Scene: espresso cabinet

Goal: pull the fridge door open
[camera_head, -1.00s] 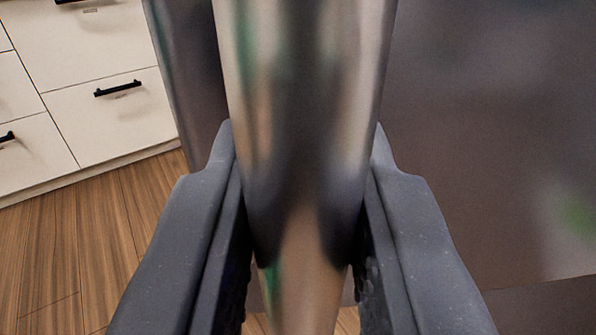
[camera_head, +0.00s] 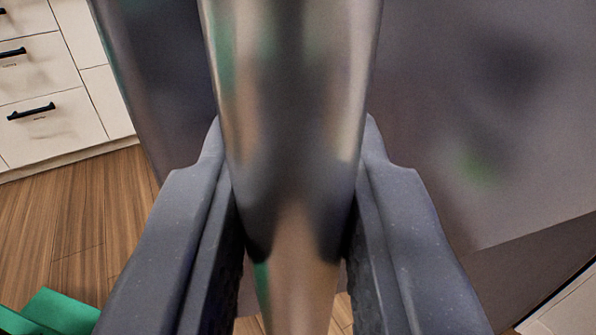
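The fridge handle (camera_head: 290,110) is a thick, shiny metal bar that runs down the middle of the view. My gripper (camera_head: 292,190) has its two dark grey fingers on either side of the bar and is shut on it. The fridge door (camera_head: 470,120) is a dark grey, faintly reflective panel to the right of the handle. Its lower edge slants up to the right. A narrower strip of dark metal shows to the left of the handle (camera_head: 160,90). The bar hides part of the door behind it.
White drawers (camera_head: 50,110) with black handles stand at the upper left. Wooden floor (camera_head: 90,220) lies below them. A green object (camera_head: 50,315) shows at the lower left corner. A pale edge (camera_head: 570,310) shows at the lower right, beside a dark area under the door.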

